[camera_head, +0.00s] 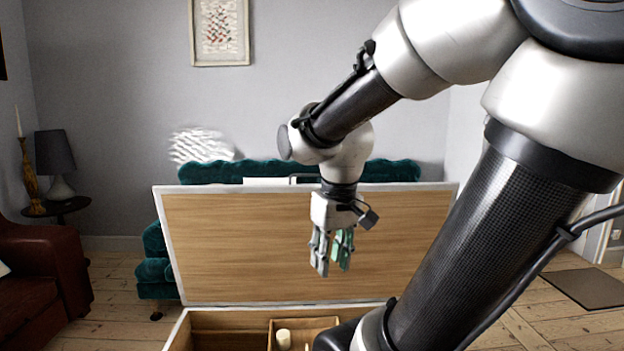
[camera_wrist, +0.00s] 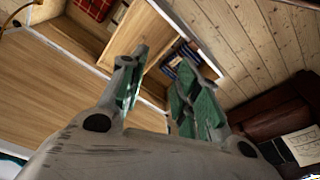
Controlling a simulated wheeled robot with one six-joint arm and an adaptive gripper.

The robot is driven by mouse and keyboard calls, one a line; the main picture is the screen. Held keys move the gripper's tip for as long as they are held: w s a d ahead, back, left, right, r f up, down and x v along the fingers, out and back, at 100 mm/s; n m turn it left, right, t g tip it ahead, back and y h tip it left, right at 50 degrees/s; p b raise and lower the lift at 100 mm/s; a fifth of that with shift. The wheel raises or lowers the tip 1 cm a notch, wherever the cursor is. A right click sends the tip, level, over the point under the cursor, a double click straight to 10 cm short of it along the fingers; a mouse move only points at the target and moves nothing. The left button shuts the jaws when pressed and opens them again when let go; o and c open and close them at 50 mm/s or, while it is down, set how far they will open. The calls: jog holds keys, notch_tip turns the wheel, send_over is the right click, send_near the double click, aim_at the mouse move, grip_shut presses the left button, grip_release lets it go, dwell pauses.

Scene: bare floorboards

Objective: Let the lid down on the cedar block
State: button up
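The lid (camera_head: 235,245) is a wide wood-faced panel with a white edge, standing raised at the back of the chest (camera_head: 178,332). It also fills the left of the wrist view (camera_wrist: 55,85). My gripper (camera_head: 331,268) hangs fingers-down in front of the lid's inner face, with its fingers apart and nothing between them. Its green-padded fingers show in the wrist view (camera_wrist: 160,95). Whether it touches the lid I cannot tell. A small cream piece (camera_head: 283,338) stands in a wooden compartment in the chest; I cannot tell whether it is the cedar block.
The wrist view shows red plaid cloth (camera_wrist: 95,8) and dark blue items (camera_wrist: 187,60) in the chest. A teal sofa (camera_head: 215,172) stands behind the lid. A brown leather seat (camera_head: 45,265) is at left. My arm hides the chest's right side.

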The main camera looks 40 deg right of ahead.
jog(key=w+d+f+m+h, duration=0.1)
jog(key=w+d+f+m, duration=0.25)
jog(key=w+d, duration=0.35)
jog(key=w+d+f+m+h, duration=0.1)
jog(key=w+d+f+m, duration=0.1)
jog(key=w+d+f, duration=0.55)
jog(key=m+t+h, duration=0.2)
jog(key=m+t, duration=1.1)
jog(key=t, duration=0.3)
send_near(310, 175)
jog(key=a+x, duration=0.1)
jog(key=x, duration=0.7)
jog(key=d+x, duration=0.1)
jog(key=x, duration=0.1)
jog(key=shift+w+d+f, duration=0.1)
jog(key=shift+w, duration=0.15)
jog(key=shift+c, duration=0.2)
